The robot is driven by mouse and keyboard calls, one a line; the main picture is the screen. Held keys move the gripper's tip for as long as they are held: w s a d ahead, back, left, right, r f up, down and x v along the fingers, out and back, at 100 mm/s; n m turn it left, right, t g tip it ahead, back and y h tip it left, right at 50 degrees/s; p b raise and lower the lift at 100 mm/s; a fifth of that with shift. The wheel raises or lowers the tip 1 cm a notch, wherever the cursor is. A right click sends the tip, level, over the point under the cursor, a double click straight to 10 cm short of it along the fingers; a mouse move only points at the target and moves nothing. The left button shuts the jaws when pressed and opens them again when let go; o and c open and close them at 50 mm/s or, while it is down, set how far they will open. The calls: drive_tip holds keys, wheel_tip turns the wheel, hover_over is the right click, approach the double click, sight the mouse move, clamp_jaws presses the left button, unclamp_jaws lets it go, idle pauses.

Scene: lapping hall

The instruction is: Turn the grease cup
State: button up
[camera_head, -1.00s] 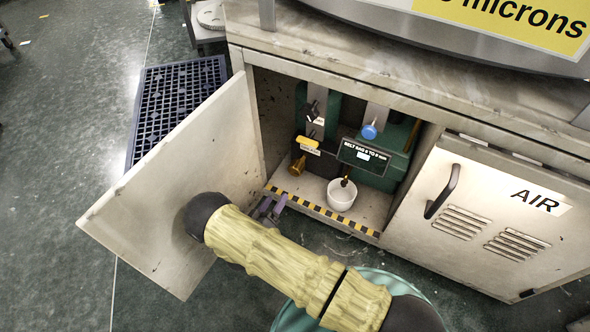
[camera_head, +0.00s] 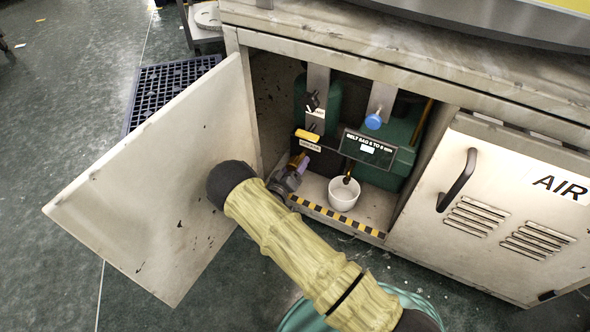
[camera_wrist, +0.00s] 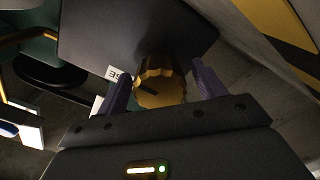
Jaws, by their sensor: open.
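The grease cup (camera_wrist: 160,88) is a ribbed brass knob in the wrist view, under a dark plate with a partly visible white label. My gripper (camera_wrist: 162,84) is open, with one purple finger on each side of the knob. Small gaps seem to show beside it, and I cannot tell whether either finger touches it. In the head view my gripper (camera_head: 298,166) reaches into the open cabinet at its lower left.
The open cabinet door (camera_head: 150,190) stands left of my arm. A closed AIR door (camera_head: 490,215) is at right.

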drive_tip(key=shift+w, duration=0.1)
drive_tip(key=shift+c, duration=0.2)
drive_tip(key=c, duration=0.9)
drive_tip(key=shift+d+m+p, duration=0.1)
drive_tip(key=shift+m+p, duration=0.25)
drive_tip(key=shift+m, duration=0.05)
drive_tip(key=m+p, duration=0.2)
drive_tip(key=m, duration=0.2)
drive_tip(key=shift+r+p, duration=0.1)
drive_tip(key=shift+p, duration=0.3)
drive_tip(key=shift+m+p, duration=1)
drive_tip(key=shift+m, duration=1)
drive_tip(key=o, duration=0.9)
